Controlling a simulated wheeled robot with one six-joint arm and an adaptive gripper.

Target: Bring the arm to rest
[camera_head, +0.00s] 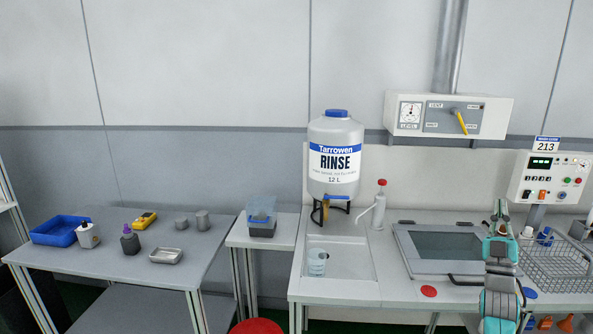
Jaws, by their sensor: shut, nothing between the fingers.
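My arm rises at the lower right of the head view, with teal and grey links. My gripper (501,208) is at its top end, small in the picture, with its fingers shut and empty. It appears in front of the bench, between the framed dark panel (448,246) and the wire basket (560,262). The arm hides part of the basket's left side and of the bench edge. I cannot tell how far the gripper is from the bench top.
A RINSE tank (335,160) stands above a sink with a clear beaker (317,262). A control box (549,178) is at right; a wall panel (448,114) hangs above. The left table (110,262) holds a blue tray (60,231), bottles and small metal pieces. A red stool (256,327) is below.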

